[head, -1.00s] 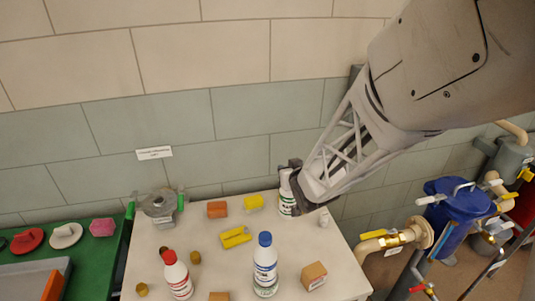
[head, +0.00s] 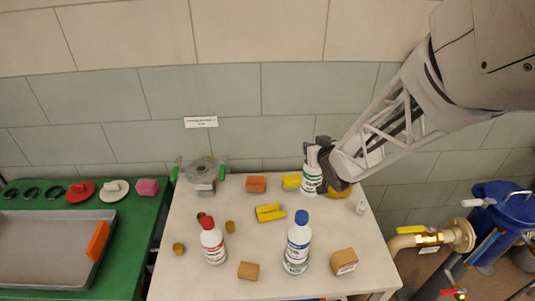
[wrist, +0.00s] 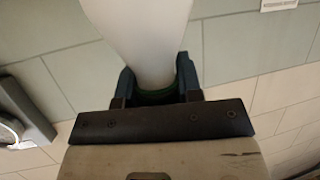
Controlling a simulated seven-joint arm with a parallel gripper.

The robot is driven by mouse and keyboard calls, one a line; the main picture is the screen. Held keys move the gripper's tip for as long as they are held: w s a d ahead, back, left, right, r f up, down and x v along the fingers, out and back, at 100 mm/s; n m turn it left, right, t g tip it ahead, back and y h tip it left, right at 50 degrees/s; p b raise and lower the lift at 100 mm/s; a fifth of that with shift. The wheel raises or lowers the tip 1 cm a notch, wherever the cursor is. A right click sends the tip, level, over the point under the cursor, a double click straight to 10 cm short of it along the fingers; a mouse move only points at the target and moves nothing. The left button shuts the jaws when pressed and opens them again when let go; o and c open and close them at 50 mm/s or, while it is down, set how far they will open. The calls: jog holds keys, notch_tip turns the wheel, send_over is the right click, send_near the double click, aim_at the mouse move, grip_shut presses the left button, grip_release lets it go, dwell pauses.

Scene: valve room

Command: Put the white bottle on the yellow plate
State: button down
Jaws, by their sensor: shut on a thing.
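The white bottle (head: 311,182), with a green-marked label, stands upright at the back right of the table. My gripper (head: 318,168) is shut on its upper part, reaching in from the right. I cannot tell whether its base touches the tabletop. In the wrist view the white bottle (wrist: 150,40) sits between the dark fingers (wrist: 155,88). A yellow round thing (head: 340,192), probably the yellow plate, shows just right of the bottle, below my gripper, which hides much of it.
A blue-capped bottle (head: 297,248) and a red-capped bottle (head: 213,243) stand towards the front. A yellow block (head: 291,182), an orange block (head: 256,184), a yellow item (head: 270,213) and a cardboard box (head: 344,261) lie around. A grey valve (head: 203,174) stands back left.

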jog(key=a+r+n+g+y, duration=0.2)
jog(key=a+n+y, duration=0.2)
jog(key=a, duration=0.9)
jog(key=shift+w+a+r+n+y, duration=0.15)
jog(key=shift+a+r+n+y, duration=0.15)
jog(key=shift+y, duration=0.1)
notch_tip(320, 180, down, 6)
jog(key=shift+f, duration=0.2)
jog(key=shift+f, duration=2.45)
jog(key=c, duration=0.8)
grip_release()
